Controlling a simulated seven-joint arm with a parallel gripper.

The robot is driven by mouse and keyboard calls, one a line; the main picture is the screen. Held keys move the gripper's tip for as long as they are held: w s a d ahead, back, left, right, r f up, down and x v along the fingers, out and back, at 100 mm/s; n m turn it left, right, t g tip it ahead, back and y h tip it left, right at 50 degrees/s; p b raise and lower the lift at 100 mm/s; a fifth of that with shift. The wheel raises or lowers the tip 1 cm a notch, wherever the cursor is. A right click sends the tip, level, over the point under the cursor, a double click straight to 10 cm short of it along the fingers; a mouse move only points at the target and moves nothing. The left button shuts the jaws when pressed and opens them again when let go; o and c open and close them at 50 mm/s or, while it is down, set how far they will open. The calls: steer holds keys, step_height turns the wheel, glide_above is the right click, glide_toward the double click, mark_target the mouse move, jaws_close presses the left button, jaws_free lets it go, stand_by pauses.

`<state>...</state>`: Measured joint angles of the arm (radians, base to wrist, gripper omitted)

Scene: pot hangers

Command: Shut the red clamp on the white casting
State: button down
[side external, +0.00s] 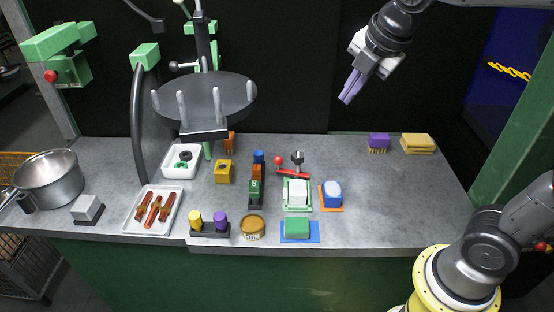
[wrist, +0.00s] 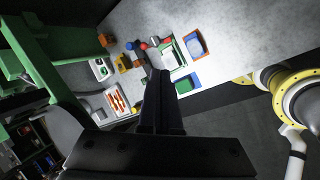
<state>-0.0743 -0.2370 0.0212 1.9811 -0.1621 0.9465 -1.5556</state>
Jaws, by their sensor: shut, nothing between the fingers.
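The white casting (side external: 298,190) sits upright in a green-edged fixture near the middle of the bench; it also shows in the wrist view (wrist: 171,61), partly covered by my fingers. The red clamp (side external: 292,174) is at the back edge of that fixture, with a red ball knob at its left and a dark upright plunger above it. I see no clamp part over the casting's top. My gripper (side external: 347,98) is shut and empty, high above the bench, up and to the right of the clamp.
A blue block on an orange plate (side external: 332,194) stands right of the casting, a green block (side external: 297,228) in front. A column of coloured blocks (side external: 256,180) stands close on the left. A dark round rack (side external: 205,98) overhangs the back left. The right bench is mostly clear.

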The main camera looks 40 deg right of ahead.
steer(key=w+a+f+n+g, duration=0.1)
steer(key=w+a+f+n, duration=0.2)
steer(key=w+f, duration=0.4)
steer(key=w+a+f+n+g, duration=0.2)
steer(key=w+f+n, duration=0.1)
steer(key=w+f, duration=0.4)
steer(key=shift+w+a+f+n+h, duration=0.25)
steer(key=shift+a+f+n+h, duration=0.15)
steer(key=shift+f, duration=0.05)
steer(key=x, duration=1)
steer(key=shift+s, duration=0.1)
